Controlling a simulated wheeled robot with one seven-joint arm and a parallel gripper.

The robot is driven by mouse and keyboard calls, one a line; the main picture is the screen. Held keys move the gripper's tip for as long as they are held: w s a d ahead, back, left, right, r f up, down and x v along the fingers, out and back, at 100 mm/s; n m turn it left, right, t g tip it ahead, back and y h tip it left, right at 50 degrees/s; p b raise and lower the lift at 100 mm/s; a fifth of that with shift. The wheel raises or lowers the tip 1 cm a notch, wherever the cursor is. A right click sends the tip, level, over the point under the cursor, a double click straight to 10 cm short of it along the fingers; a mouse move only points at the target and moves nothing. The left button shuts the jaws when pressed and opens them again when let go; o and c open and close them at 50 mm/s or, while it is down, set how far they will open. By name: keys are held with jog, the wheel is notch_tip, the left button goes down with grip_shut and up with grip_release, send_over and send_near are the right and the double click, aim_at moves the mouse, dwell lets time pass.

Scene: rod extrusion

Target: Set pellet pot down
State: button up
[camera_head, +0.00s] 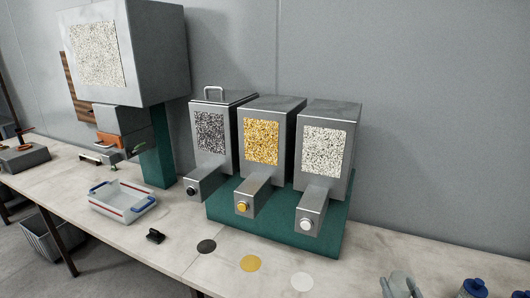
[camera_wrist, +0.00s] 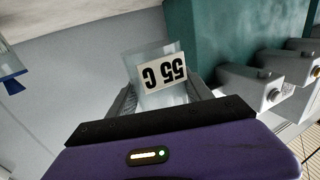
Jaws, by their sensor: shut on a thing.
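In the wrist view my gripper (camera_wrist: 165,98) is shut on a pale, see-through pot (camera_wrist: 150,62). The pot carries a white label (camera_wrist: 163,77) reading "55 C", upside down in this view. Its lower part is hidden behind the gripper, and I cannot tell its contents or whether it touches the table. The head view shows neither my gripper nor the held pot. There, dark (camera_head: 206,246), yellow (camera_head: 250,264) and white (camera_head: 302,281) discs lie on the worktable (camera_head: 165,222).
Dispensers with dark (camera_head: 210,133), yellow (camera_head: 262,142) and white (camera_head: 325,150) pellets stand on a green base (camera_head: 275,232), spouts facing forward. A blue-handled tray (camera_head: 122,203) and small black object (camera_head: 154,236) lie left. Blue-capped items (camera_head: 473,288) stand at lower right.

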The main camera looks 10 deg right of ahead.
jog(key=shift+w+a+r, duration=0.1)
jog(key=shift+a+r, duration=0.1)
jog(key=shift+r, duration=0.1)
jog(key=s+a+f+n+y+b, duration=0.1)
jog(key=s+a+f, duration=0.3)
jog(key=a, duration=0.4)
jog(key=s+a+f+n+y+b, duration=0.1)
jog(key=s+a+f, duration=0.3)
jog(key=a, duration=0.4)
jog(key=s+a+f+n+y+b, duration=0.1)
jog(key=s+a+f, duration=0.3)
jog(key=a, duration=0.4)
jog(key=shift+s+a+f+t+y+b, duration=0.15)
jog(key=shift+a+f+t+y+b, duration=0.25)
jog(key=shift+y, duration=0.4)
